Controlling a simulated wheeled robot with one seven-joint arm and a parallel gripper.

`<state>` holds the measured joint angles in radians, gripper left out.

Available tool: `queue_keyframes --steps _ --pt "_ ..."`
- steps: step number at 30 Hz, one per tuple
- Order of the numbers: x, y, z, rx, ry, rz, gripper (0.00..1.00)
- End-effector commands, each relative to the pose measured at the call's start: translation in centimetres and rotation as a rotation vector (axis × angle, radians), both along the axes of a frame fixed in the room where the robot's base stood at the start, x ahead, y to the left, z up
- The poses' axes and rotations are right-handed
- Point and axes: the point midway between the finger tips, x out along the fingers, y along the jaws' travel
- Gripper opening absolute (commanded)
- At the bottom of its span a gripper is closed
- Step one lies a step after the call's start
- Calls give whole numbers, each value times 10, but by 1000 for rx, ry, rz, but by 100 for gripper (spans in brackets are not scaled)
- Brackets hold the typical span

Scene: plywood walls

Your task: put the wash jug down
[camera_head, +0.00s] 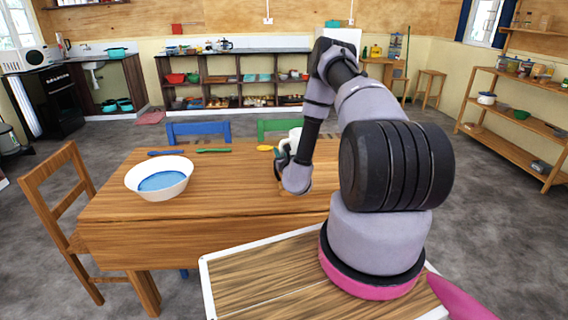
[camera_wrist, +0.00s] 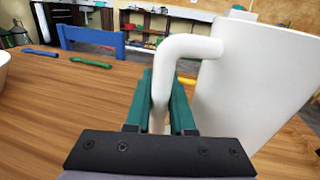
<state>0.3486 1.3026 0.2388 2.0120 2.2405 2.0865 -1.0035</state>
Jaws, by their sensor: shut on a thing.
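The wash jug is white with a thick bent handle; in the wrist view the jug (camera_wrist: 245,85) fills the right side. My gripper (camera_wrist: 163,100) has green fingers, one on each side of the handle, and is shut on it. In the head view the jug (camera_head: 295,134) shows only as a small white part behind my arm, above the right part of the wooden table (camera_head: 215,205). The jug looks about upright. Its base is hidden, so I cannot tell whether it touches the table.
A white basin (camera_head: 160,178) with blue inside stands on the table's left. Blue (camera_head: 166,153), green (camera_head: 214,151) and yellow (camera_head: 265,148) utensils lie along the back edge. The table middle is clear. Chairs, blue (camera_head: 198,131) and wooden (camera_head: 62,200), stand around.

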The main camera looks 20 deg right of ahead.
Motion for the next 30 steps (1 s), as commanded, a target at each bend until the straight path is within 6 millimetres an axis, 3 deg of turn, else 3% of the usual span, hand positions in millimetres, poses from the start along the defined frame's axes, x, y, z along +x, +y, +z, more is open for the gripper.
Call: queue_keyframes --steps 11,22,23,25,30 --pt "0 1 -42 -1 0 1 0" --pt "0 1 -46 -1 -1 1 0" --pt "0 1 -47 0 0 1 25" --pt "0 1 -46 0 0 2 52" --pt "0 1 -46 0 0 1 52"
